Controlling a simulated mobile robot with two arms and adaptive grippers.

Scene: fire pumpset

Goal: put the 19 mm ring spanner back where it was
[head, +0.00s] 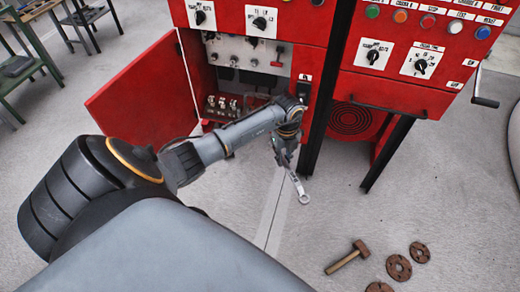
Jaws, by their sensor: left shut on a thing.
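The ring spanner (300,187) hangs from my left gripper (285,157), its ring end pointing down and slightly right. My left gripper is shut on it, in front of the red cabinet and well above the floor. The spanner's upper part is hidden by the gripper. Its size marking is too small to read. My right gripper is not in view.
The red cabinet (430,95) carries switches and coloured buttons. Its lower door (135,90) stands open at the left. A hammer (348,257) and round flanges (399,267) lie on the floor at lower right. A green bench (30,60) stands far left. The central floor is clear.

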